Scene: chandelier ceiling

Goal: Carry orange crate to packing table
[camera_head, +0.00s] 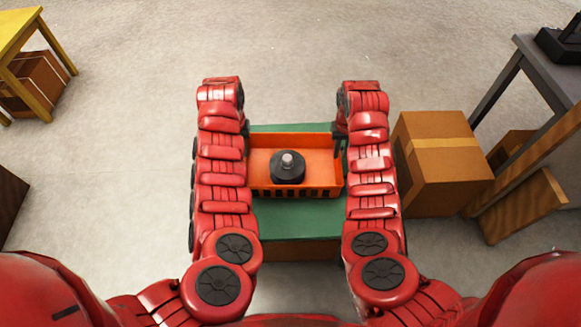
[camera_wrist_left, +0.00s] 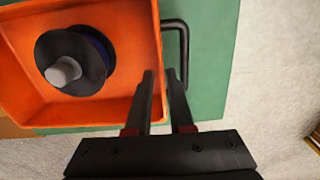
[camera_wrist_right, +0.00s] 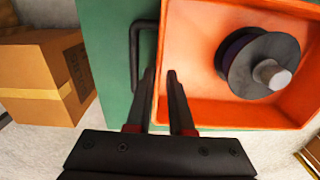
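The orange crate (camera_head: 291,140) sits on a green-topped stand (camera_head: 300,218), between my two arms. It holds a dark round part with a pale knob (camera_head: 288,167), and dark handles show on its sides in the wrist views. My left gripper (camera_wrist_left: 159,72) is open, its fingers on either side of the crate's wall beside the handle (camera_wrist_left: 184,55). My right gripper (camera_wrist_right: 160,70) is open in the same way at the opposite wall, by the other handle (camera_wrist_right: 135,55). Small gaps show between the fingers. I cannot tell which table is the packing table.
A cardboard box (camera_head: 440,160) stands on the floor right of the stand. A grey table (camera_head: 540,70) with a dark device (camera_head: 562,42) is at the right. A yellow table (camera_head: 28,35) with a box (camera_head: 35,80) under it is far left. The floor ahead is clear.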

